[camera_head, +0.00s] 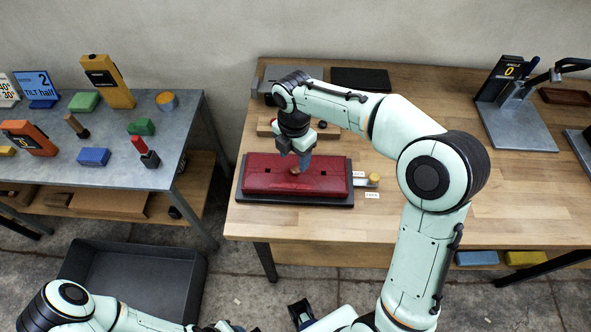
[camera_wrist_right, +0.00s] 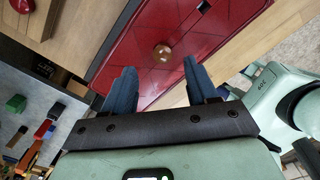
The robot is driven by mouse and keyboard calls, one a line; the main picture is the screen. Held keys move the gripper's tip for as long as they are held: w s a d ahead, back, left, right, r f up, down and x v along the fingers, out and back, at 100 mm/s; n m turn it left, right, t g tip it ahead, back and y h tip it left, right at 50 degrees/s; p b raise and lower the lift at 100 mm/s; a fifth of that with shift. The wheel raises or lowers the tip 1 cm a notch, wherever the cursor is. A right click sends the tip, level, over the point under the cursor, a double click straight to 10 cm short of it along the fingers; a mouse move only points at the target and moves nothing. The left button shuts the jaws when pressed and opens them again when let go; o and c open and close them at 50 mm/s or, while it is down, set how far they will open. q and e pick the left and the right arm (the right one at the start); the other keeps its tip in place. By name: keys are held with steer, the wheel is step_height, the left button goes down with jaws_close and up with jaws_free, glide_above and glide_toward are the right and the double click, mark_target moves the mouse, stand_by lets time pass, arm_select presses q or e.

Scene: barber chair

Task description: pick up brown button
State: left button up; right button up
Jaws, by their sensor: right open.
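The brown button (camera_wrist_right: 162,52) is a small, faceted, brownish-gold piece on the red padded panel (camera_wrist_right: 215,40) in the right wrist view. In the head view the button (camera_head: 295,170) shows small on the red panel (camera_head: 262,182), just under my right fingertips. My right gripper (camera_head: 293,160) is open and points down over the panel. In the wrist view its two blue fingers (camera_wrist_right: 160,82) stand apart with nothing between them, and the button lies ahead of the gap. My left arm shows at the bottom left of the head view; its jaw state cannot be made out.
The red panel lies on a dark base on the wooden table (camera_head: 400,225). Small labels and a brass-coloured knob (camera_head: 374,178) sit at its right. A metal table (camera_head: 130,178) with coloured blocks and tools stands left. A grey bin (camera_head: 130,255) is on the floor.

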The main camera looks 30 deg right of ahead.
mark_target(295, 168)
step_height(295, 168, down, 4)
steer(key=shift+s+d+f, duration=0.15)
jaws_close()
stand_by(0.3)
